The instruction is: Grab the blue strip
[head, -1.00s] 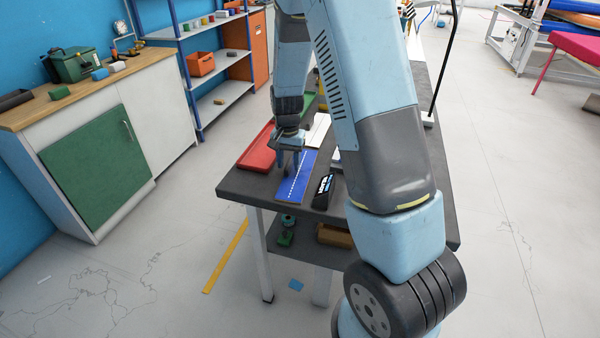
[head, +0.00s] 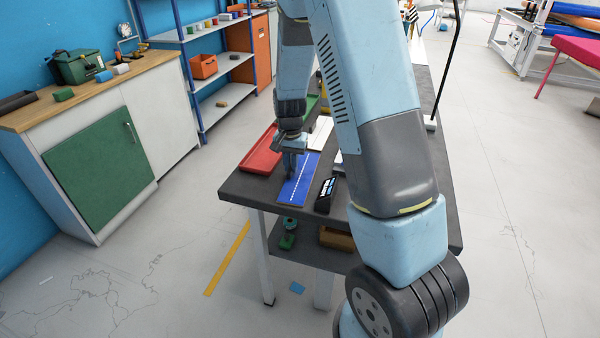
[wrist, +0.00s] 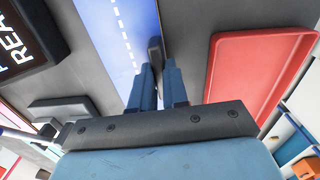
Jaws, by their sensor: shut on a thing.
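The blue strip (head: 297,186) is a flat blue piece with a dashed white line along it. It lies on the dark table top, between the red tray (head: 262,153) and a black box with white lettering (head: 326,193). My gripper (head: 289,168) points down at the strip, with its fingers close together. In the wrist view the strip (wrist: 108,32) runs up beyond the fingers, and my gripper (wrist: 157,82) is at its right edge, shut on it. The fingers hide the exact grip. The strip looks flat on the table.
The dark table (head: 237,187) has a lower shelf with a few items. A pale board (head: 321,131) lies behind the strip. The wooden-topped cabinet (head: 100,92) and blue shelf rack (head: 205,55) stand left. Open floor lies in front.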

